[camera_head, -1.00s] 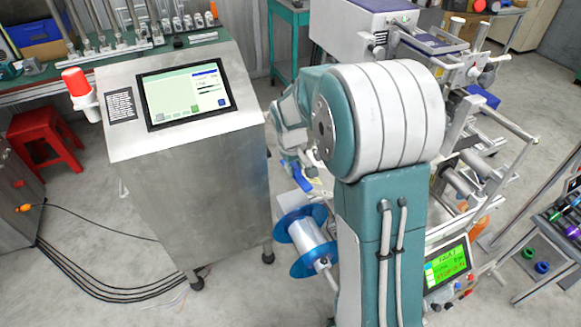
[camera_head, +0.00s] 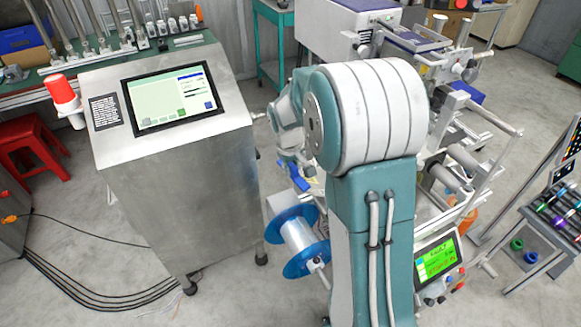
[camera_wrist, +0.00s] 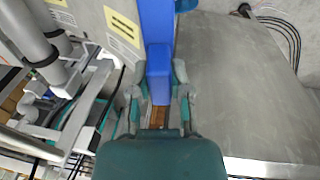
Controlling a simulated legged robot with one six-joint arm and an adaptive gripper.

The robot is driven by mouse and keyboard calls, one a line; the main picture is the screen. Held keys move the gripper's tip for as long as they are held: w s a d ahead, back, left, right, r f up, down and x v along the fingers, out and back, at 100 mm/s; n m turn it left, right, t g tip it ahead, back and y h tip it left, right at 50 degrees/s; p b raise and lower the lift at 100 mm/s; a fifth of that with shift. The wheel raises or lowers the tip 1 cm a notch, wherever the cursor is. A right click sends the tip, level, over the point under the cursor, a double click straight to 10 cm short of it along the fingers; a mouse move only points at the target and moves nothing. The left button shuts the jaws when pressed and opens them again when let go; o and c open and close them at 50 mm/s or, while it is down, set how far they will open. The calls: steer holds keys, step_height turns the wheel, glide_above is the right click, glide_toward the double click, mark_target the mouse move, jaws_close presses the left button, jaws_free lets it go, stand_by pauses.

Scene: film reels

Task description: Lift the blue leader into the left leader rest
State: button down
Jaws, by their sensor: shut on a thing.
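The blue leader (camera_wrist: 158,38) runs up the middle of the wrist view as a flat blue bar. My gripper (camera_wrist: 161,88) is shut on its lower end, with one finger on each side. In the head view the blue leader (camera_head: 294,176) shows as a small blue piece below my gripper (camera_head: 299,160), left of my arm. My arm hides much of the machine behind it. A reel with blue flanges (camera_head: 298,240) and pale film sits below the leader. I cannot pick out the left leader rest for certain; a grey panel with yellow labels (camera_wrist: 122,25) is beside the leader.
A steel console with a screen (camera_head: 170,97) stands close on the left. The machine's rollers (camera_head: 450,175) and a green display (camera_head: 436,260) are to the right of my arm. A cart with coloured spools (camera_head: 560,215) stands far right. Cables lie on the floor.

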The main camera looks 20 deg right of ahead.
steer(key=d+f, duration=0.3)
steer(key=d, duration=0.6)
steer(key=shift+w+d, duration=0.15)
steer(key=shift+d, duration=0.1)
stand_by(1.5)
steer(key=shift+f, duration=0.1)
